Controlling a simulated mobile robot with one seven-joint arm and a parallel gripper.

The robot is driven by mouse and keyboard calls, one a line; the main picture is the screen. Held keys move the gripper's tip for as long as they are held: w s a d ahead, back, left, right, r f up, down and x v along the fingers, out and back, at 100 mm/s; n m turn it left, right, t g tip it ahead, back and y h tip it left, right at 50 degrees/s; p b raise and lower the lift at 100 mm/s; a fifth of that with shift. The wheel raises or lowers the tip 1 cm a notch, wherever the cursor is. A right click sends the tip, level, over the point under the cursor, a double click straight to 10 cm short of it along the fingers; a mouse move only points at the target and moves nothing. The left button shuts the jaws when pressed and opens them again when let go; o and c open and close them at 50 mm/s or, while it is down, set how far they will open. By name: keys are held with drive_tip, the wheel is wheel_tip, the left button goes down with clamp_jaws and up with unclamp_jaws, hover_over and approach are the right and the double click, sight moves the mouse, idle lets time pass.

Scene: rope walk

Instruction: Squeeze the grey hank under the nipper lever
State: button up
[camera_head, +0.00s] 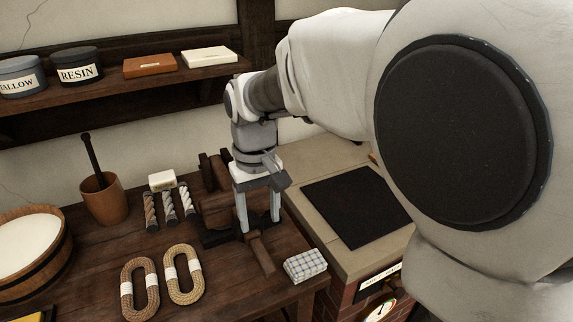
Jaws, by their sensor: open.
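My gripper (259,227) is open and points down over the wooden nipper (214,193). The nipper's lever (262,255) sticks out toward the table's front, just below and between my fingertips in the picture. I cannot tell whether they touch it. Three short twisted hanks stand or lie in a row left of the nipper: a brownish one (150,210) and two greyer ones, the middle hank (168,205) and the right hank (186,200). I cannot tell which is the grey hank. The nipper's jaw is partly hidden behind my gripper, so whether anything lies in it is unclear.
Two tan rope coils (140,289) lie in front on the table (95,260). A checked cloth (305,266) lies at the right edge. A mortar (104,198) and a wooden tub (62,252) stand left. A stove (310,190) with a dark plate adjoins right.

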sight(262, 255)
wheel_tip(262, 255, down, 12)
drive_tip(key=shift+r+b, duration=0.25)
drive_tip(key=shift+b, duration=0.7)
clamp_jaws()
idle(0.7)
